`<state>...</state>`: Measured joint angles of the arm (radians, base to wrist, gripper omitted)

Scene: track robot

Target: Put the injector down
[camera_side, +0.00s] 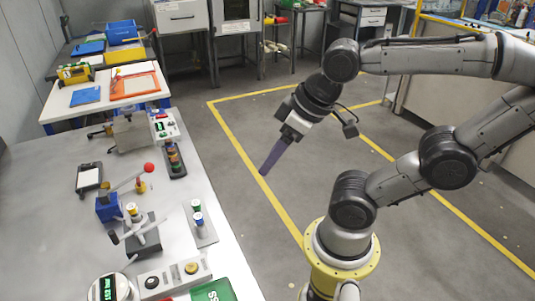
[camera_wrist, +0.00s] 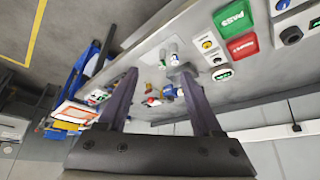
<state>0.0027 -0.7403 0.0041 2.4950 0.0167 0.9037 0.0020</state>
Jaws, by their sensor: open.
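My gripper (camera_side: 264,172) has long purple fingers and hangs over the floor to the right of the workbench (camera_side: 225,262), away from the items on it. In the wrist view the fingers (camera_wrist: 158,74) are spread apart with nothing held between them. I cannot tell for sure which item is the injector. Nothing touches my gripper.
A blue lever device (camera_side: 107,208), a dark fixture with a white handle (camera_side: 143,235), a button box (camera_side: 172,279) and a green pad (camera_side: 213,291) stand on the bench. A second table (camera_side: 60,110) with an orange frame (camera_side: 135,84) is behind. The floor around my gripper is clear.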

